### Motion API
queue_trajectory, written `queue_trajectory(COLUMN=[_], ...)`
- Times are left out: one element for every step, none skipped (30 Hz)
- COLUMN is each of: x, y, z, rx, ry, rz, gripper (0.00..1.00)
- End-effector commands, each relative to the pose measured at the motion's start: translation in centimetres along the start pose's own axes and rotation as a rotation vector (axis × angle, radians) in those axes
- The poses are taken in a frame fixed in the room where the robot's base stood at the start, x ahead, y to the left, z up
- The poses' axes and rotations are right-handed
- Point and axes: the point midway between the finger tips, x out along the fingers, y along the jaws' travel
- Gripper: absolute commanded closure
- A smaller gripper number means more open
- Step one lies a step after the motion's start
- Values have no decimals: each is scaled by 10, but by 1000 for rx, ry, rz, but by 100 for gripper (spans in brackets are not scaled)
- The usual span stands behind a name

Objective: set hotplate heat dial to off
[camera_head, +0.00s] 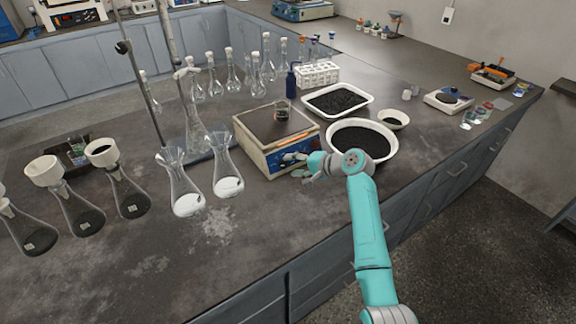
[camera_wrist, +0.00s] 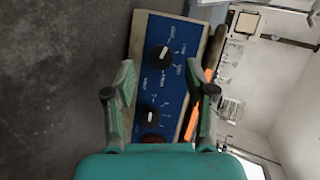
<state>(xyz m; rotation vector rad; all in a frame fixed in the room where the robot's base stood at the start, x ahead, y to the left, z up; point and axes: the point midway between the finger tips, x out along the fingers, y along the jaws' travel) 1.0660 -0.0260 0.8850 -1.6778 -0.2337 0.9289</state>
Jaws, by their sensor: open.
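The hotplate (camera_head: 262,122) is a beige box with a dark top plate and a blue front panel, on the bench left of my arm. In the wrist view its blue panel (camera_wrist: 183,30) carries two black dials with white pointer marks, an upper dial (camera_wrist: 160,60) and a lower dial (camera_wrist: 149,116). The labels are too small to read, so I cannot tell which is the heat dial. My gripper (camera_head: 302,168) is at the front panel. In the wrist view its open fingers (camera_wrist: 160,82) flank the panel, with nothing between them held. A red part below the lower dial is partly hidden.
The front bench is mostly clear.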

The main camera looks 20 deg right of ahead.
Motion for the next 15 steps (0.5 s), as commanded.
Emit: queue_trajectory(x=[-12, -18, -26, -32, -39, -46, -51, -56, -62, -66, -70, -74, -77, -79, -82], y=[0, 0, 0, 1, 0, 0, 0, 1, 1, 1, 1, 1, 1, 1, 1], z=[-2, -1, -1, -1, -1, -1, -1, -1, -1, -1, -1, 0, 0, 0, 0], rx=[0, 0, 0, 0, 0, 0, -1, 0, 1, 1, 1, 1, 1, 1, 1], ry=[4, 4, 3, 3, 4, 3, 3, 3, 3, 3, 2, 1, 1, 1, 1], rz=[-1, -1, -1, 0, -1, 0, -1, 0, 1, 0, 0, 1, 1, 0, 0], gripper=[45, 45, 45, 45, 45, 45, 45, 45, 45, 45, 45, 45, 45, 45, 45])
